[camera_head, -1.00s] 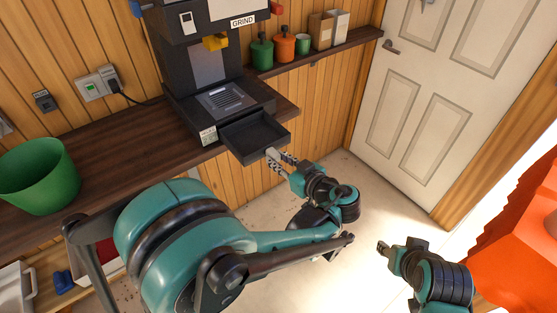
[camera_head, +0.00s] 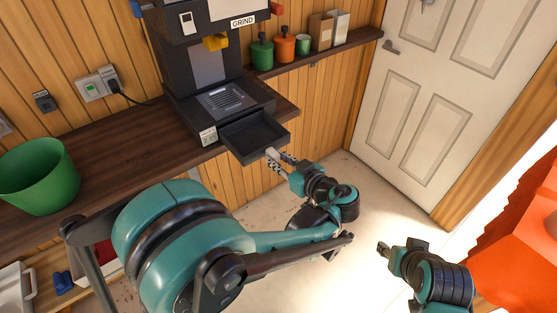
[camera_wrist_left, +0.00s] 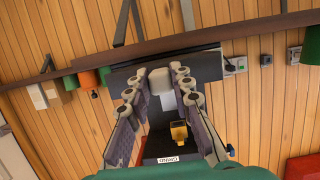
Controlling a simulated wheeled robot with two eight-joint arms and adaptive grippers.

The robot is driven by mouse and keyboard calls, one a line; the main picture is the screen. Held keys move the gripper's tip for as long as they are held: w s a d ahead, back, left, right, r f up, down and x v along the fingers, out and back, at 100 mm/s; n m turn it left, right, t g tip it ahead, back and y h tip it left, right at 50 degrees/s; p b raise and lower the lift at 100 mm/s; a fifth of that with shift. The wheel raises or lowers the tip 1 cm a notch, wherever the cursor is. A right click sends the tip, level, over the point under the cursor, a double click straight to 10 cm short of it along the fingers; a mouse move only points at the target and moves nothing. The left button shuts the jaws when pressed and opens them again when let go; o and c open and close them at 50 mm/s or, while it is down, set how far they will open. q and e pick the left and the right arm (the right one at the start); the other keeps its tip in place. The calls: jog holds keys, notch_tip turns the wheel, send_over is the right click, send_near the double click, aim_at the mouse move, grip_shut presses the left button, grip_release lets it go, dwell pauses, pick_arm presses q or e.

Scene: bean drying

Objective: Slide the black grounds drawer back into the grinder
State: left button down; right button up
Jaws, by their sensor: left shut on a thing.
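The black grounds drawer (camera_head: 254,136) is pulled well out of the front of the dark grinder (camera_head: 205,70), past the counter edge. Its tray looks empty and level in the head view. My left gripper (camera_head: 279,160) is at the drawer's front, shut on its pale handle (camera_head: 271,153). In the left wrist view the two fingers flank the handle (camera_wrist_left: 160,80) in front of the dark drawer front (camera_wrist_left: 208,66), with the grinder upside down beyond. My right gripper (camera_head: 383,248) is apart from everything over the floor; its finger opening is too small to judge.
A green bin (camera_head: 40,178) stands on the dark wooden counter (camera_head: 120,150) at left. A shelf (camera_head: 320,50) with canisters and boxes is right of the grinder. A white door (camera_head: 450,100) is at right, an orange object (camera_head: 515,245) at lower right. Floor below the drawer is open.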

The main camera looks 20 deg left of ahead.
aim_at(270, 152)
pick_arm(q)
jog(key=shift+w+a, duration=0.6)
jog(key=shift+a, duration=0.2)
jog(key=shift+w+a, duration=0.6)
jog(key=shift+a, duration=0.15)
dwell(0.7)
jog(key=shift+w+a+b, duration=0.15)
jog(key=shift+w+a, duration=0.9)
jog(key=shift+a, duration=0.25)
jog(key=shift+w+a+b, duration=0.2)
jog(key=shift+w+a, duration=0.8)
jog(key=shift+a, duration=0.35)
jog(key=shift+w+a+b, duration=0.15)
jog(key=shift+w+a, duration=0.9)
jog(key=shift+a, duration=0.25)
jog(key=shift+w+a, duration=0.55)
jog(key=shift+a, duration=0.2)
jog(key=c, duration=1.3)
grip_release()
jog(key=shift+o, duration=0.2)
jog(key=shift+p+v, duration=0.7)
jog(key=shift+v, duration=2.8)
